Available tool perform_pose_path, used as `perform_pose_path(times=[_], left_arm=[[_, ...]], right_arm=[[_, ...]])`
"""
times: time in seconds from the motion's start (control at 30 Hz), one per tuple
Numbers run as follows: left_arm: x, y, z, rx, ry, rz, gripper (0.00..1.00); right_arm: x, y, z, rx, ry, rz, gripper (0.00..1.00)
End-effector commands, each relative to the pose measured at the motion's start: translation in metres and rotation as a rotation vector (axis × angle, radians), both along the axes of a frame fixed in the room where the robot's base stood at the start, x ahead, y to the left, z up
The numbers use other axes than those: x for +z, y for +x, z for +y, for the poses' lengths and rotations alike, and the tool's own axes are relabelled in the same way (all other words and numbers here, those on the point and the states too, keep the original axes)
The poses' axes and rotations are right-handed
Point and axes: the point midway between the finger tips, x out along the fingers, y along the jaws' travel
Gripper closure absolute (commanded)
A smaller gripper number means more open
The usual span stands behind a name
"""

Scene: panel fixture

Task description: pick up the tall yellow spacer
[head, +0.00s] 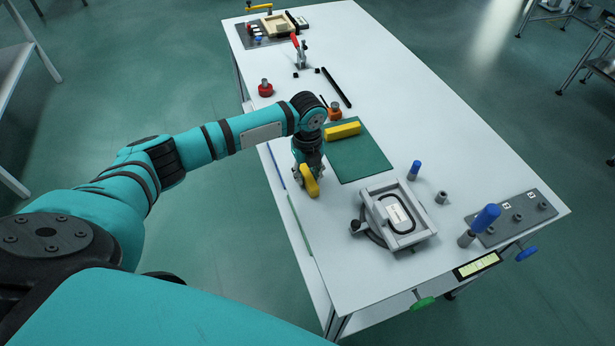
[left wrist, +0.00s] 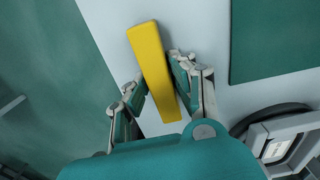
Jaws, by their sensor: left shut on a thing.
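A yellow spacer (head: 311,181) is in my left gripper (head: 307,182) near the left edge of the white table (head: 420,160). In the left wrist view the yellow spacer (left wrist: 152,70) is a long bar between the two fingers of the left gripper (left wrist: 160,92), which are shut on it. I cannot tell whether it touches the table. A second yellow block (head: 343,131) lies at the far end of the green mat (head: 358,160), apart from the gripper. My right gripper is not in view.
A grey framed fixture (head: 398,212) stands right of the gripper. Blue-handled tools (head: 487,217) and a dark plate (head: 510,214) lie at the right. A red knob (head: 265,88) and an orange-based part (head: 335,112) stand farther back. The table's left edge is close to the gripper.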

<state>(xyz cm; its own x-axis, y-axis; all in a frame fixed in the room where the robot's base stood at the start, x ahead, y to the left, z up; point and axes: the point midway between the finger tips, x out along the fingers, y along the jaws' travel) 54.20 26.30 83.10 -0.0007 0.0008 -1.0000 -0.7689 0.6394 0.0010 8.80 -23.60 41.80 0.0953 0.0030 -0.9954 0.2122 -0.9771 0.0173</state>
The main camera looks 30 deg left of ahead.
Motion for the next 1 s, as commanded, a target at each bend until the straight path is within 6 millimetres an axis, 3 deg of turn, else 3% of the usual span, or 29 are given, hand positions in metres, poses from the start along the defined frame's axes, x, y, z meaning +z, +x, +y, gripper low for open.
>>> perform_pose_path(times=[0.1, 0.5, 0.8, 1.0], left_arm=[[0.000, 0.000, 0.000, 0.000, -0.001, -0.001, 1.00], [0.004, 0.001, 0.000, 0.000, -0.001, -0.003, 1.00], [0.035, 0.002, 0.000, -0.001, -0.002, -0.005, 1.00], [0.037, 0.032, -0.030, -0.001, -0.005, -0.004, 1.00]], right_arm=[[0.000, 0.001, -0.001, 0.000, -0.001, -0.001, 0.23], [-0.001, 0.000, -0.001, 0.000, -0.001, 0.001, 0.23], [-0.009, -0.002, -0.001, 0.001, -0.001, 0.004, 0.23], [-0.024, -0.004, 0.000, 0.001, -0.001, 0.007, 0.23]])
